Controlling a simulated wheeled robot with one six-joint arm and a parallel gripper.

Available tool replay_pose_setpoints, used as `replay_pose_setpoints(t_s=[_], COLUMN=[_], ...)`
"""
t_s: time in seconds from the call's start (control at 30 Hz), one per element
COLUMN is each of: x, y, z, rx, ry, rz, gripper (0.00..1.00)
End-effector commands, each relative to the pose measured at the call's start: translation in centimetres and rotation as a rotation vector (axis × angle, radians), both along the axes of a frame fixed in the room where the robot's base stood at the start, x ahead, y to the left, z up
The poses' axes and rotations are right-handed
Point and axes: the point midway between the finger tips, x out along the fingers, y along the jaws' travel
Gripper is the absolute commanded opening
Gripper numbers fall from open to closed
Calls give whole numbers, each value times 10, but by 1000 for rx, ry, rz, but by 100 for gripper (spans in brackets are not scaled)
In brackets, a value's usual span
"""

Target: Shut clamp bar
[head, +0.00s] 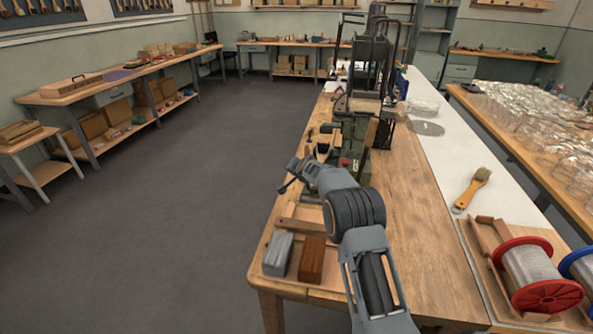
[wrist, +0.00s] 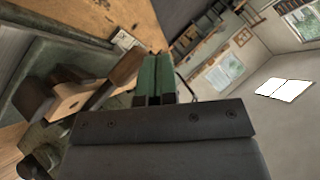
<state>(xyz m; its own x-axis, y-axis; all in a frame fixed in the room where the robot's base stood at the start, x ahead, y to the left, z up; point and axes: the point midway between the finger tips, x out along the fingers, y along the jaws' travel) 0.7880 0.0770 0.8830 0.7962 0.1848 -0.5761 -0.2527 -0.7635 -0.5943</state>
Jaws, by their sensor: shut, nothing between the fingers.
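The green tufting machine (head: 355,150) stands on the wooden bench, beyond my arm in the head view. I cannot clearly pick out the clamp bar on it; my arm covers part of the near side. A light wooden block with a dark hole (wrist: 75,101) and darker brown wooden pieces (wrist: 127,66) show at the left of the wrist view, beside my gripper. My gripper (wrist: 157,72) is shut and empty, its two green fingers side by side. In the head view my wrist is at the machine's near left; the fingertips are not clear there.
A grey block (head: 278,254) and a brown block (head: 311,260) sit at the bench's near left corner. A brush (head: 472,190) and a red-flanged wire spool (head: 535,276) lie on the right. Open floor (head: 170,220) is left of the bench.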

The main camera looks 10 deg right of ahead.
Motion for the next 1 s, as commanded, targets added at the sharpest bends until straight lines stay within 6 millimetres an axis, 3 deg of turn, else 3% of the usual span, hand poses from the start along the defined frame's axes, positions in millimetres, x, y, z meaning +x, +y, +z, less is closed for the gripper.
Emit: replay_pose_setpoints(t_s=[0.03,0.17,0.5,0.77,1.0], x=[1,1,-43,-61,-66], y=[-1,-5,10,16,18], z=[17,47,87,106,109], rx=[0,1,0,1,0], ry=[-6,-14,-19,-18,-18], rz=[-2,-8,-8,-9,-9], gripper=[0,0,0,0,0])
